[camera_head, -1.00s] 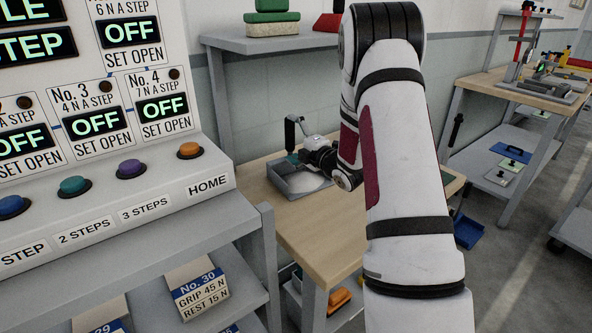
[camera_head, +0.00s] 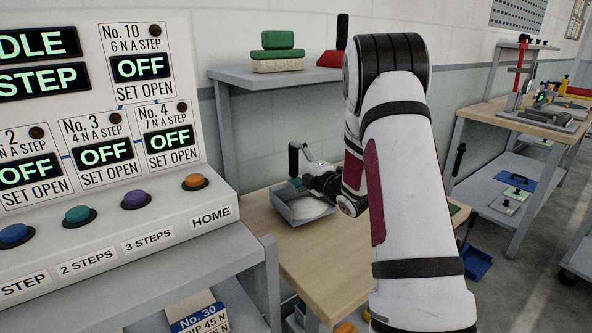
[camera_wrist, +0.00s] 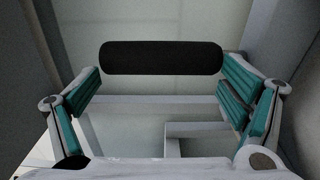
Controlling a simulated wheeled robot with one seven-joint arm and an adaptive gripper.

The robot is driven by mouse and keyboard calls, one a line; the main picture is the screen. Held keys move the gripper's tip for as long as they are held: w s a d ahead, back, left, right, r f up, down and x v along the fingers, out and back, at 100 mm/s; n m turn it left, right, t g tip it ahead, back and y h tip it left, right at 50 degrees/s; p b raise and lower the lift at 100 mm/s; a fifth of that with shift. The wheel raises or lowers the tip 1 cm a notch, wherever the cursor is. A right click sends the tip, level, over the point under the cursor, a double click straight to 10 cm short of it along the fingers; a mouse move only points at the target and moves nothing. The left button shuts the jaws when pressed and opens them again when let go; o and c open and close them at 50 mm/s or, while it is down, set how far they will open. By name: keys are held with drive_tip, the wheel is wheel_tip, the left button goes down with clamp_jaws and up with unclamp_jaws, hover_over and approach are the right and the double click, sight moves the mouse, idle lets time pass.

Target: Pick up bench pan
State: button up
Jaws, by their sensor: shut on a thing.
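The bench pan (camera_head: 306,212) is a grey, shallow, open pan at the back left of the wooden bench in the head view. My gripper (camera_head: 299,184) is at the pan, with a black upright part beside it. In the wrist view, my gripper (camera_wrist: 161,88) has its teal-padded fingers on either side, with a black rounded bar (camera_wrist: 160,57) across the space between them. The bar looks like the pan's handle, and the gripper is shut on it. My wrist hides part of the pan's right side. I cannot tell whether the pan is off the bench top.
The wooden bench (camera_head: 318,258) has clear room in front of the pan. A grey shelf (camera_head: 232,76) above holds green and beige blocks (camera_head: 278,52) and a red item (camera_head: 331,59). A control panel with buttons (camera_head: 135,199) stands close at the left. Another bench (camera_head: 527,120) is at right.

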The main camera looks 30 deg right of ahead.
drive_tip(key=shift+r, duration=0.8)
drive_tip(key=shift+s+r, duration=0.1)
drive_tip(key=shift+s, duration=0.05)
drive_tip(key=s+r, duration=0.1)
drive_tip(key=s, duration=1.4)
drive_tip(key=shift+s+d+r+p, duration=0.2)
drive_tip(key=shift+s+d+p, duration=0.1)
drive_tip(key=shift+s+p, duration=0.1)
